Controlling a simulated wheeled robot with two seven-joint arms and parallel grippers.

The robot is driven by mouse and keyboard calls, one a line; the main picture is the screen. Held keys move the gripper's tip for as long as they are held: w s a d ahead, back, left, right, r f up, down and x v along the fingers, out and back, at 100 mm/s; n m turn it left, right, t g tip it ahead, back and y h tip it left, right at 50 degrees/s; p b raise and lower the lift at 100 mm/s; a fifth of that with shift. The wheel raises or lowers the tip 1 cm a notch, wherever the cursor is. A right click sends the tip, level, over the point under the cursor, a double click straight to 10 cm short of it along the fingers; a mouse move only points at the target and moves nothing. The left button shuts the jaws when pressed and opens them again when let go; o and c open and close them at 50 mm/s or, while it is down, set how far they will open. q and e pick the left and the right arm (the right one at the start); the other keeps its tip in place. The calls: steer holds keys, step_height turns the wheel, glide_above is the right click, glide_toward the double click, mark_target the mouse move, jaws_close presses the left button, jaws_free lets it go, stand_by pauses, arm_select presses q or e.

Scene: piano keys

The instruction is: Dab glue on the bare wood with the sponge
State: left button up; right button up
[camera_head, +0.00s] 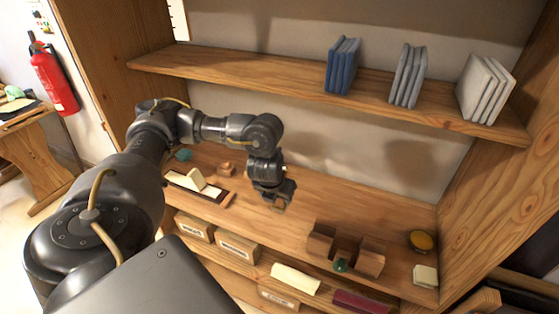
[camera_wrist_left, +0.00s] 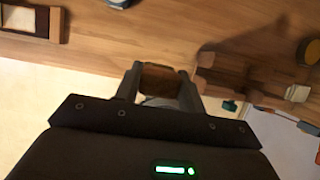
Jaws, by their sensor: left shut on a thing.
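My left gripper (camera_head: 280,200) is shut on a small brown block (camera_wrist_left: 158,78), held over the wooden worktop (camera_head: 300,211); whether this block is wood or sponge I cannot tell. In the left wrist view its fingers (camera_wrist_left: 160,82) grip it from both sides. A brown wooden holder (camera_head: 320,241) with raised blocks stands right of the gripper, apart from it. A cream block (camera_head: 425,276) lies at the right front edge, near a round yellow-topped container (camera_head: 421,240). I cannot tell which piece is the sponge. My right gripper is not in view.
A dark-edged tray (camera_head: 180,181) with a pale piece lies on the left. A small green object (camera_head: 340,265) sits before the holder. The upper shelf (camera_head: 250,75) carries blue, grey and white books. Cardboard boxes (camera_head: 237,247) stand below. The worktop behind the holder is clear.

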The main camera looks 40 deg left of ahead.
arm_select(q)
steer(key=o, duration=0.4)
steer(key=shift+c, duration=1.2)
